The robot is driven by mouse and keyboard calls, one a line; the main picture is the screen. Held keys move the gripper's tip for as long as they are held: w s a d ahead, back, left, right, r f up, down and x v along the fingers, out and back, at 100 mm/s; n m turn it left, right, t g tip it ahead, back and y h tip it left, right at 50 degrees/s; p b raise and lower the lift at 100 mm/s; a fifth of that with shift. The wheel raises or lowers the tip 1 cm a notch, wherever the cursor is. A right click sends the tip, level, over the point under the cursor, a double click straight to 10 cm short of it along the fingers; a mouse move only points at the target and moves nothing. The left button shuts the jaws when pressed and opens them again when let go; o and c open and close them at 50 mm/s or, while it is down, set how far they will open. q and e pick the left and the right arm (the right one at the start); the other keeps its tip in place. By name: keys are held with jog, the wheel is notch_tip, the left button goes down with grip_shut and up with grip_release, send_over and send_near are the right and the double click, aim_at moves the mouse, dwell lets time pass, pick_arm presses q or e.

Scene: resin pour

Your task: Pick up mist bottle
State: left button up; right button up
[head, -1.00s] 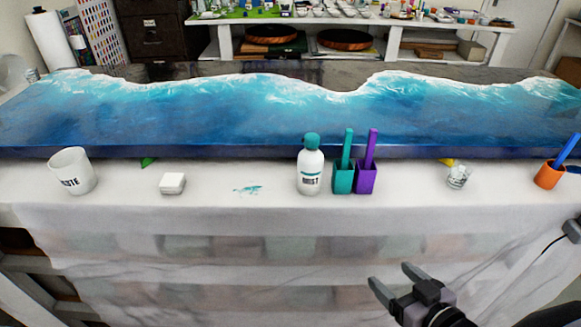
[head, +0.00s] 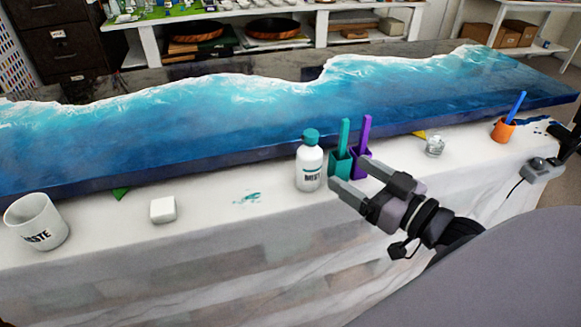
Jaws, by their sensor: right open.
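The mist bottle (head: 309,168) is white with a teal cap and dark lettering. It stands upright on the white-covered table edge, in front of the blue resin slab. My right gripper (head: 347,176) is open and empty, just right of the bottle, its fingers pointing left toward it. One fingertip appears close to the bottle's lower right side; I cannot tell whether it touches. The other finger overlaps the purple holder in the picture. My left gripper is out of view.
A teal holder (head: 341,162) and a purple holder (head: 361,150) with sticks stand right beside the bottle. A waste cup (head: 37,222), a white block (head: 162,210) and a teal smear (head: 247,198) lie to the left. A clear cup (head: 435,146) and an orange cup (head: 502,130) stand right.

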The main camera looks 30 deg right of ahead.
aim_at(315, 149)
jog(key=shift+a+r+b+x, duration=0.1)
jog(key=shift+r+b+x, duration=0.1)
jog(key=shift+x, duration=0.75)
jog(key=shift+a+r+b+x, duration=0.1)
jog(key=shift+r+b+x, duration=0.15)
jog(key=shift+x, duration=0.7)
jog(key=shift+a+r+b+x, duration=0.1)
jog(key=shift+r+b+x, duration=0.1)
jog(key=shift+x, duration=0.7)
jog(key=shift+b+x, duration=0.65)
jog(key=shift+x, duration=2.75)
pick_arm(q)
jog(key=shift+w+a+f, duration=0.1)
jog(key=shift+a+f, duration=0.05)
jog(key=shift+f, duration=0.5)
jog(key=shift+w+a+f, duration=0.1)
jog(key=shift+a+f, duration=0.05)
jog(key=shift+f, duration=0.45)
pick_arm(e)
jog(key=shift+a, duration=0.1)
